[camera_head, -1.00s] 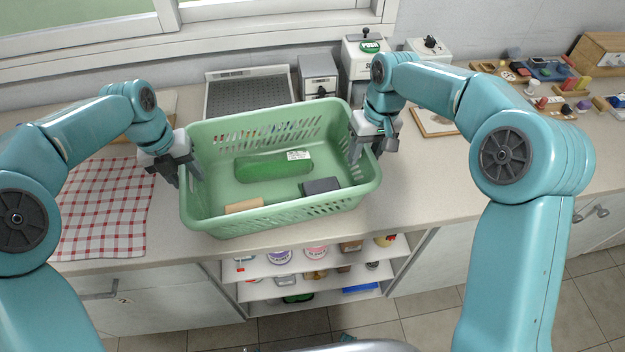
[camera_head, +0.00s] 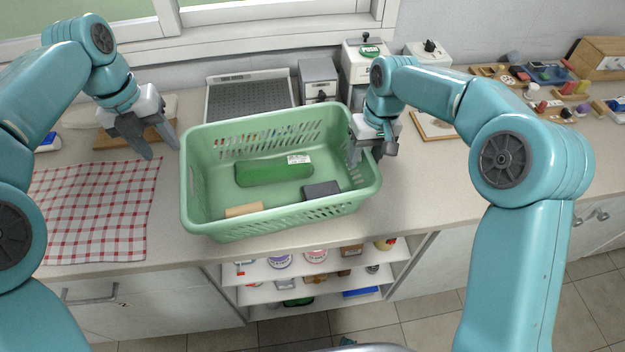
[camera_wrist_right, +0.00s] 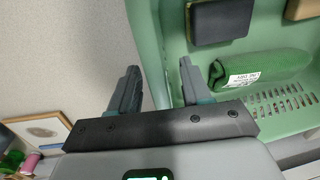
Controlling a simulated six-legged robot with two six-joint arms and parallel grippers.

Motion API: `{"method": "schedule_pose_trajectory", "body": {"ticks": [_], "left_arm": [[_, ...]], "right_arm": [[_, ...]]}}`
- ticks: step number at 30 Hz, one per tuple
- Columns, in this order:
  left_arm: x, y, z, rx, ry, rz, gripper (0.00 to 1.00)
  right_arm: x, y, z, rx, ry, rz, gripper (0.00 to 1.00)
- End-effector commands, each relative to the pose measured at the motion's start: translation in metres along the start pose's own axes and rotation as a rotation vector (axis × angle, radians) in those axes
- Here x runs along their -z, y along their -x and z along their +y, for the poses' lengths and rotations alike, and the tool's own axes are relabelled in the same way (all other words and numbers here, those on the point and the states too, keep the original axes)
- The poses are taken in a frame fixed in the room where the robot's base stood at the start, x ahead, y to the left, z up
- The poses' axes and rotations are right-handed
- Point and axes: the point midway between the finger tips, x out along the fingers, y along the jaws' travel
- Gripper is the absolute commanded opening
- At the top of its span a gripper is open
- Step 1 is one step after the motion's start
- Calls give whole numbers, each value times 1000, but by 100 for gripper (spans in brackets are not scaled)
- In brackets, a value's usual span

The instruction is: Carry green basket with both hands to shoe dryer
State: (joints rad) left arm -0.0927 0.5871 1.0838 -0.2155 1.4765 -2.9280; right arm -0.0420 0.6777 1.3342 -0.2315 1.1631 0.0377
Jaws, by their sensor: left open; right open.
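The green basket (camera_head: 280,222) sits on the counter in the head view. It holds a dark green rolled item (camera_head: 270,173) with a white label, a dark grey block (camera_head: 321,189) and a tan block (camera_head: 243,210). My left gripper (camera_head: 163,148) is open and empty, left of the basket and apart from it. My right gripper (camera_head: 364,150) is open at the basket's right rim. In the right wrist view, one finger of the right gripper (camera_wrist_right: 158,90) is on the basket side (camera_wrist_right: 172,30) and the other is outside it. I cannot tell which appliance is the shoe dryer.
A ridged grey tray-like appliance (camera_head: 250,92) and a grey box (camera_head: 318,80) stand behind the basket. A checked cloth (camera_head: 95,212) lies at left, beside a wooden board (camera_head: 120,137). Small items fill the right counter. Open shelves (camera_head: 312,283) are below.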

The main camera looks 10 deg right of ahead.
Motion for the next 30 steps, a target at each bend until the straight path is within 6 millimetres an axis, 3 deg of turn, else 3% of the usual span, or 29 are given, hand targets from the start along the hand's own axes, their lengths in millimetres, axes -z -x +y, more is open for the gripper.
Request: {"method": "schedule_pose_trajectory", "body": {"ticks": [5, 18, 23, 30], "left_arm": [[0, 5, 0, 0, 0, 1, 48], [0, 4, 0, 0, 0, 1, 48], [0, 4, 0, 0, 0, 1, 48], [0, 4, 0, 0, 0, 1, 48]], "right_arm": [[1, 16, 0, -1, 0, 4, 48], [2, 106, 0, 0, -1, 2, 48], [1, 118, 0, 0, 0, 0, 48], [1, 120, 0, 0, 0, -1, 48]]}}
